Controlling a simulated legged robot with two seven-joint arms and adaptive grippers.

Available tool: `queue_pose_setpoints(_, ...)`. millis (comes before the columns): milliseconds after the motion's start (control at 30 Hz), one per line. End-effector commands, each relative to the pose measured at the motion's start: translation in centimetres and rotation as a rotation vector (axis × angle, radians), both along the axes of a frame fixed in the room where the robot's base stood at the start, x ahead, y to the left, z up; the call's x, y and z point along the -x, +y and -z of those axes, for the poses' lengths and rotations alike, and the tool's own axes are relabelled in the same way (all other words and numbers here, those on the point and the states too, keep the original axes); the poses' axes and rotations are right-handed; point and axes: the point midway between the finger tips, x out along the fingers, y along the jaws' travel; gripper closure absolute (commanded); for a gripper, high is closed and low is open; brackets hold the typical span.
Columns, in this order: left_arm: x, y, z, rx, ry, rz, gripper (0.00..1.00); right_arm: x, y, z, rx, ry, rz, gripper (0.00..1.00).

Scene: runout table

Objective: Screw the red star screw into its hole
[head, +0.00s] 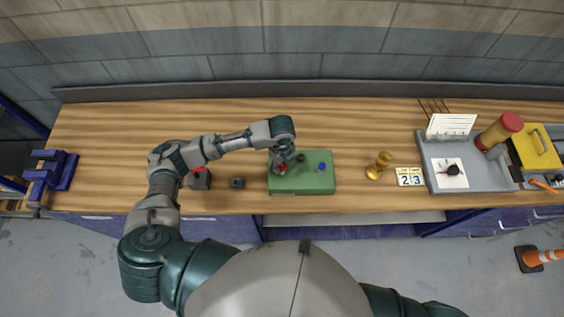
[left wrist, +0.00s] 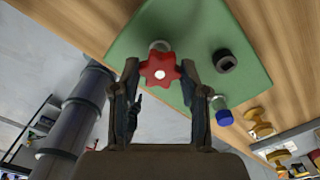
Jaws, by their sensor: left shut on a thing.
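The red star screw (left wrist: 160,69) sits between the fingertips of my left gripper (left wrist: 161,75), which is shut on its knob. Just beyond it a pale round post or socket (left wrist: 160,46) shows on the green block (left wrist: 140,35). I cannot tell whether the screw is in a hole. In the head view the red screw (head: 282,169) is at the left part of the green block (head: 310,183), under my left gripper (head: 283,164). A black ring-like piece (left wrist: 225,61) and a blue-capped piece (left wrist: 224,117) also stand on the block. My right gripper is not in view.
Left of the block are a dark box (head: 201,181) with a red part and a small dark block (head: 237,183). A blue vise (head: 52,170) stands far left.

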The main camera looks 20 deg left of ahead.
Motion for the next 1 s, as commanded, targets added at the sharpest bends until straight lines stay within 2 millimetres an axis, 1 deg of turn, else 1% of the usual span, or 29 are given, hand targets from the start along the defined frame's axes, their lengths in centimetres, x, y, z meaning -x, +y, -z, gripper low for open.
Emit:
queue_pose_setpoints(100, -0.01, 0.02, 0.00, 0.000, 0.000, 0.177, 1.00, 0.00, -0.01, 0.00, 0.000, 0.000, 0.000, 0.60)
queue_pose_setpoints(200, 0.02, 0.01, 0.04, 0.000, 0.001, 0.293, 1.00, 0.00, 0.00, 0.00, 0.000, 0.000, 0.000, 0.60)
queue_pose_setpoints(300, 0.05, 0.00, 0.06, 0.000, 0.001, 0.335, 1.00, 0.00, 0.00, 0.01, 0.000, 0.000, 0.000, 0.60)
queue_pose_setpoints(567, 0.04, 0.01, 0.07, 0.000, 0.001, 0.359, 1.00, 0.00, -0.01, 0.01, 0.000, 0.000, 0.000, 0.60)
queue_pose_setpoints(800, 0.04, 0.06, 0.08, -0.001, 0.002, 0.674, 1.00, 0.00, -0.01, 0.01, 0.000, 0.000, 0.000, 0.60)
queue_pose_setpoints(900, 0.03, 0.03, 0.08, 0.001, 0.001, 0.731, 1.00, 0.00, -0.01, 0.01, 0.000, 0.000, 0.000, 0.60)
queue_pose_setpoints(1000, 0.04, 0.03, 0.09, 0.001, 0.001, 0.736, 1.00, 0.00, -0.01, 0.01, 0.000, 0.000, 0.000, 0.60)
